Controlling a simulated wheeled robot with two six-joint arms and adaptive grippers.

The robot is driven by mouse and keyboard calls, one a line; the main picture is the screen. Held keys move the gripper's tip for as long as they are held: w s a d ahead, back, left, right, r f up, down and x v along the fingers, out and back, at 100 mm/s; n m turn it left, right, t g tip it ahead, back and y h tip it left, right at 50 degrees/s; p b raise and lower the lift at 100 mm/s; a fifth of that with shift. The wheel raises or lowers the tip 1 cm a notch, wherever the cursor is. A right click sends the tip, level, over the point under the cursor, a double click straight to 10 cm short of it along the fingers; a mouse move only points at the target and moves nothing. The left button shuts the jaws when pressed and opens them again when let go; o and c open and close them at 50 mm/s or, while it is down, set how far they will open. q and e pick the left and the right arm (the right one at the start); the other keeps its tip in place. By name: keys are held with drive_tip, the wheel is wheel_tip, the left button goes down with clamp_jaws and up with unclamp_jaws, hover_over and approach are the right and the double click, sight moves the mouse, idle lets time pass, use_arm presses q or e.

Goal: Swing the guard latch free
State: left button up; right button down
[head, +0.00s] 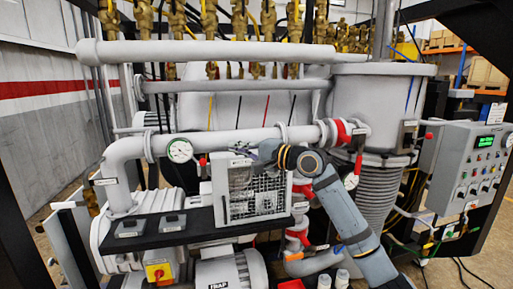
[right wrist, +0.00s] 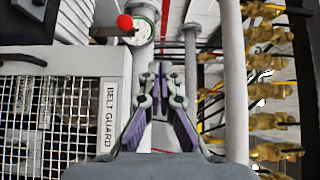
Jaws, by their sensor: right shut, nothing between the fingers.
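The belt guard (head: 226,192) is a pale box with a wire-mesh front, standing on a black shelf in the middle of the head view. It also shows at the left of the right wrist view (right wrist: 84,62), with its BELT GUARD label (right wrist: 110,114). A small red knob (head: 203,161) sits by the guard's upper left corner, and it shows in the wrist view (right wrist: 125,22). I cannot tell whether it belongs to the latch. My right gripper (head: 258,151) is shut and empty by the guard's top edge; its fingers (right wrist: 160,72) point toward the knob's side, apart from it. My left gripper is out of view.
A thick grey pipe (head: 225,139) runs just behind and above the guard. A round gauge (head: 180,150) hangs left of it. A black shelf (head: 150,238) lies below. A control box (head: 470,170) stands at the right. Red-handled valves (head: 342,131) are near my right arm.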

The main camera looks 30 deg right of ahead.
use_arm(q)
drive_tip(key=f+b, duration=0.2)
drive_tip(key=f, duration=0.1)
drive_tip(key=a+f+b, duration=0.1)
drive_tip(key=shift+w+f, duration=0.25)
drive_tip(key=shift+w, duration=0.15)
use_arm(e)
drive_tip(key=s, duration=0.1)
drive_tip(key=s+d+r, duration=0.1)
drive_tip(key=s, duration=0.1)
drive_tip(key=s+r, duration=0.1)
drive_tip(key=shift+s+d+r, duration=0.2)
drive_tip(key=shift+s+d, duration=0.1)
drive_tip(key=shift+f, duration=0.1)
